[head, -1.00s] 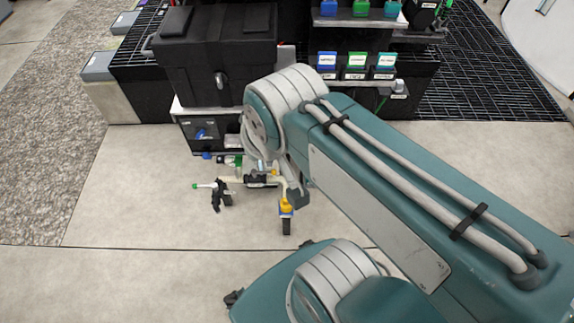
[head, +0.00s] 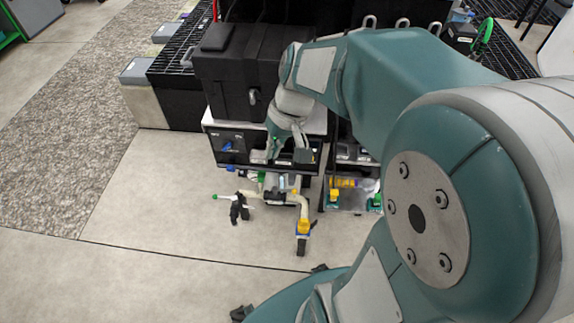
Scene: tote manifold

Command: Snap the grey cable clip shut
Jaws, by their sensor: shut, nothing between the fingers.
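I cannot make out the grey cable clip; it is too small or hidden in the head view. My gripper (head: 284,152) is at the end of the arm, small and partly masked by my wrist. Its fingers look shut, with nothing seen between them. It hangs in front of the black front panel (head: 232,156) of the white-topped cart, above a low pipe assembly (head: 294,197). I cannot tell whether it touches anything there.
A black case (head: 236,88) stands on the cart (head: 316,122). A blue handle (head: 228,147) is on the panel. A black fixture (head: 239,208) and a yellow-capped upright (head: 303,228) stand low in front. A tray with yellow items (head: 345,184) is right. Floor left is clear.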

